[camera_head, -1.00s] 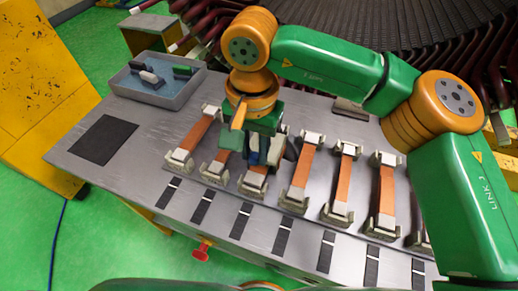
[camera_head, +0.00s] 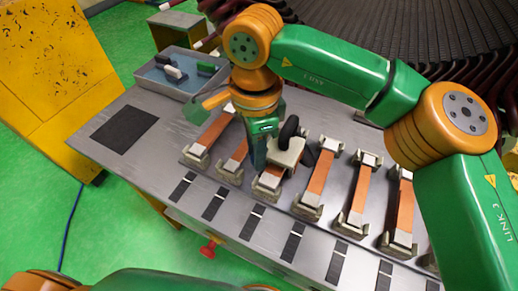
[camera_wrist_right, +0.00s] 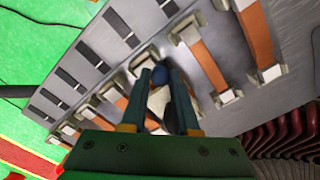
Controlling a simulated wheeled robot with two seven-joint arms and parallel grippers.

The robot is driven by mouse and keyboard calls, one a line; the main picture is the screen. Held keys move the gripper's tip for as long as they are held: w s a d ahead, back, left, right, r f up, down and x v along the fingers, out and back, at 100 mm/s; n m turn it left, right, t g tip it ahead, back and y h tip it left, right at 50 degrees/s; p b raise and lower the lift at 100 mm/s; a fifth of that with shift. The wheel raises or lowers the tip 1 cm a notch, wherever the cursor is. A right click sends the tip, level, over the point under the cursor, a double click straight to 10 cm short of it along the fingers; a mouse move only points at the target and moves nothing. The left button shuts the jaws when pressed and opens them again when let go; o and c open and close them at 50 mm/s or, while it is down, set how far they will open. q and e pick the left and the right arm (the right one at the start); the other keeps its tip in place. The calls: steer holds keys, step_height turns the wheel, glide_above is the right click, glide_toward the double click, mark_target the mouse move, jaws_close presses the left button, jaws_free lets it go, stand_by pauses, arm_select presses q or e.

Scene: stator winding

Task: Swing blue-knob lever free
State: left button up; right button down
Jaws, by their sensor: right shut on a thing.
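My right gripper (camera_head: 265,150) is down over one of the copper-coloured bars in the middle of the table. In the right wrist view its two fingers (camera_wrist_right: 160,90) are closed around a small part with a blue knob (camera_wrist_right: 158,74); the rest of that part is mostly hidden between the fingers. In the head view a pale block with a rounded black piece (camera_head: 289,131) shows just right of the fingers; the blue knob is not visible there. The bar (camera_head: 271,178) below has pale clamped ends. My left gripper is not in view.
Several more copper bars in clamps (camera_head: 358,196) stand in a row to the right, and others to the left. A grey tray (camera_head: 185,88) with small blocks is at the back left. The table near the dark square (camera_head: 125,129) is clear.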

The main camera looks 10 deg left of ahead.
steer(key=shift+a, duration=0.1)
stand_by(0.3)
steer(key=c, duration=0.7)
jaws_free()
steer(key=shift+o, duration=0.2)
step_height(320, 180, up, 7)
steer(key=shift+r+p, duration=0.1)
steer(key=shift+p, duration=0.2)
